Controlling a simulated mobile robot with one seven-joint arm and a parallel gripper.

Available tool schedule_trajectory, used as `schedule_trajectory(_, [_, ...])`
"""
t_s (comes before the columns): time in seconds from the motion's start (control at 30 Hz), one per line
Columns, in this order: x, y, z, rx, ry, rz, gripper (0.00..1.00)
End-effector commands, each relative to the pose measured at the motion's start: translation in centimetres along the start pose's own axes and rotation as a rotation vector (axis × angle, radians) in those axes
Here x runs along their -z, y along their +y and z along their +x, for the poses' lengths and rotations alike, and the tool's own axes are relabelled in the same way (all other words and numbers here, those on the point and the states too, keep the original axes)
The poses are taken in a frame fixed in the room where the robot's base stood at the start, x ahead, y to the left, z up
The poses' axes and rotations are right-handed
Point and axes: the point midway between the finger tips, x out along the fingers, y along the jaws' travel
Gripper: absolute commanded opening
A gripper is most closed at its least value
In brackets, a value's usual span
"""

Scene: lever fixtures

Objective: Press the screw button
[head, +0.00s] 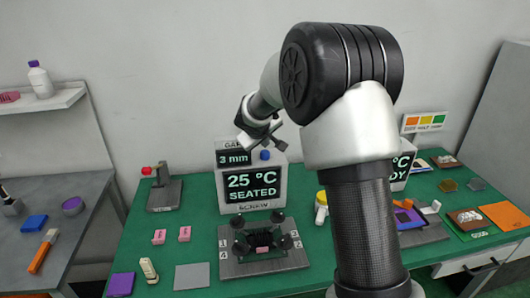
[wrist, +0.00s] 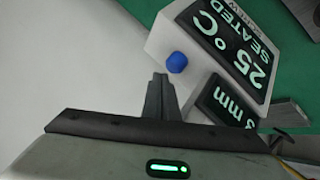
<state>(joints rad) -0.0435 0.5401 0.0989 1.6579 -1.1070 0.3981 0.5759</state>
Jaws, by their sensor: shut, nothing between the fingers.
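The screw unit is a white box (head: 223,177) labelled SCREW, with a screen (head: 252,187) reading 25 °C SEATED and a smaller screen (head: 233,158) reading 3 mm. My gripper (head: 281,146) is shut and empty, above and close to the button. In the wrist view the closed fingertips (wrist: 160,76) lie just beside the button, with a small gap in the picture. I cannot tell the exact height between them.
A grey plate (head: 228,265) with dark posts stands in front of the box. A red-topped press (head: 160,185) is to the left. A second screen (head: 400,167) and a yellow-and-white item (head: 321,207) are to the right, partly behind my arm.

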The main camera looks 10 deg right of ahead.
Motion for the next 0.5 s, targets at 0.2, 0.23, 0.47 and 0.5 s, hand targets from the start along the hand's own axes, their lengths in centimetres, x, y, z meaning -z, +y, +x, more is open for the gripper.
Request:
schedule_trajectory(0.2, [0.0, 0.0, 0.0, 0.0, 0.0, 0.0, 0.0])
schedule_trajectory(0.23, [0.0, 0.0, 0.0, 0.0, 0.0, 0.0, 0.0])
schedule_trajectory(0.47, [-0.16, -0.17, 0.22, 0.0, 0.0, 0.0, 0.0])
schedule_trajectory(0.5, [-0.23, -0.23, 0.32, 0.0, 0.0, 0.0, 0.0])
